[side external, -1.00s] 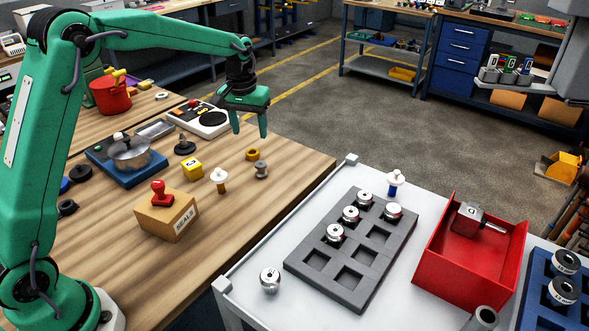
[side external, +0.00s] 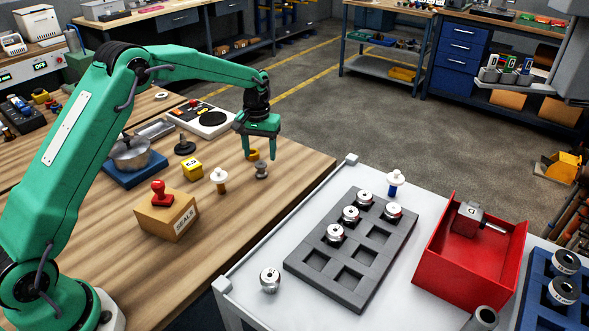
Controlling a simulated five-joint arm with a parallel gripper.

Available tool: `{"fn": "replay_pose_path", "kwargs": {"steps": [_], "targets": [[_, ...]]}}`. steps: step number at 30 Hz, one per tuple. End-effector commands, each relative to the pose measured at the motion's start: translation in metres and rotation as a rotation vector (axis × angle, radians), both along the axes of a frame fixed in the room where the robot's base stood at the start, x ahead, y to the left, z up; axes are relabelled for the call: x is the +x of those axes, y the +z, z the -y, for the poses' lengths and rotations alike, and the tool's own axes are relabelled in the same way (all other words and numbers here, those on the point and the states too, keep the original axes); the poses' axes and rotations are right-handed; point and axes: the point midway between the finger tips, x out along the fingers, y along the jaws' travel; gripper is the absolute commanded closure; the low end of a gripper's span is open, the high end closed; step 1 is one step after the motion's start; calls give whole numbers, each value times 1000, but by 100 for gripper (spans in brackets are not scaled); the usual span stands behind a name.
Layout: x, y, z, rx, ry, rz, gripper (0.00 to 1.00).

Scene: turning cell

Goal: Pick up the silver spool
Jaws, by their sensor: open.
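The silver spool (side external: 261,170) stands upright on the wooden bench (side external: 215,245), near its right part. It is small, grey and narrow at the waist. My gripper (side external: 259,155) points down just above and around the level of the spool's top, with its two green fingers apart. One finger shows on each side of a gold ring (side external: 253,154), which lies just behind the spool. The gripper holds nothing that I can see. I cannot tell whether the fingertips touch the spool or the ring.
A white-topped peg (side external: 219,180), a yellow cube (side external: 192,168) and a cardboard box with a red stamp (side external: 166,214) stand to the left. A grey tray (side external: 352,277) with several silver parts and a red bin (side external: 465,270) sit on the white table.

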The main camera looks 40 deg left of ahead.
Motion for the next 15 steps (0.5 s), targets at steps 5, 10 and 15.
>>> {"fn": "replay_pose_path", "kwargs": {"steps": [5,10,15], "targets": [[0,-5,0,0,0,2,43],[0,-8,0,0,0,1,43],[0,-24,0,0,0,-1,43]]}}
